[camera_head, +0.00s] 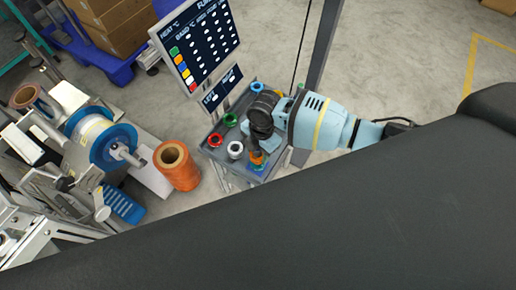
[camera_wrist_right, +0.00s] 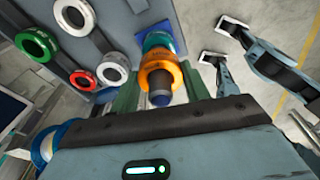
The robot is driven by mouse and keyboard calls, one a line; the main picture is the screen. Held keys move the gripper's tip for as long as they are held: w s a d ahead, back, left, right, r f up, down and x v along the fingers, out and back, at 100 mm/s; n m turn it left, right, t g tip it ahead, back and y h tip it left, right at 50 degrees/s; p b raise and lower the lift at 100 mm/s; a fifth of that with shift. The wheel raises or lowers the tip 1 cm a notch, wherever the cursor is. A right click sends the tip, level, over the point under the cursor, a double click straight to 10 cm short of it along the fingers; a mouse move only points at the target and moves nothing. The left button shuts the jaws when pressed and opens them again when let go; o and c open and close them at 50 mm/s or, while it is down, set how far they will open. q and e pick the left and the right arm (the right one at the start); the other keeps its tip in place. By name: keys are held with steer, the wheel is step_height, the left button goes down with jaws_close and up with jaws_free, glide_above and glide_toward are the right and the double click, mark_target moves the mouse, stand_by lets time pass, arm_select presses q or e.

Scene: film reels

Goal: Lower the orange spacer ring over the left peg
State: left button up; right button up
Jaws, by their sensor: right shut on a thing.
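The orange spacer ring (camera_wrist_right: 160,72) is at my right gripper (camera_head: 257,151), which is shut on it. In the wrist view a dark round-tipped peg (camera_wrist_right: 160,99) passes through the ring, its tip sticking out towards the camera. Teal and blue pieces (camera_wrist_right: 158,38) lie beyond the ring on the same line; I cannot tell whether the ring touches them. In the head view the orange ring (camera_head: 257,157) shows above a blue base, partly hidden by the gripper. What looks like my left gripper (camera_wrist_right: 224,40) is at the wrist view's right, open and empty, apart from the ring.
The grey tray (camera_head: 222,160) also bears a green ring (camera_head: 231,119), a red ring (camera_head: 215,140), a white ring (camera_head: 235,149) and a blue ring (camera_head: 257,86). A screen (camera_head: 197,45) stands behind. An orange spool (camera_head: 176,168) stands left of the tray.

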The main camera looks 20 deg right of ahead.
arm_select(q)
steer(key=shift+s, duration=0.15)
arm_select(e)
steer(key=o, duration=1.1)
steer(key=r, duration=0.5)
steer(key=r+p, duration=0.1)
steer(key=r, duration=0.1)
steer(key=shift+w+d+r, duration=0.15)
steer(key=shift+w+d, duration=0.1)
steer(key=shift+d, duration=0.15)
steer(key=shift+r, duration=0.25)
arm_select(q)
steer(key=shift+w+d+r, duration=0.1)
steer(key=shift+w+r, duration=0.65)
steer(key=shift+r, duration=0.15)
steer(key=shift+w, duration=0.1)
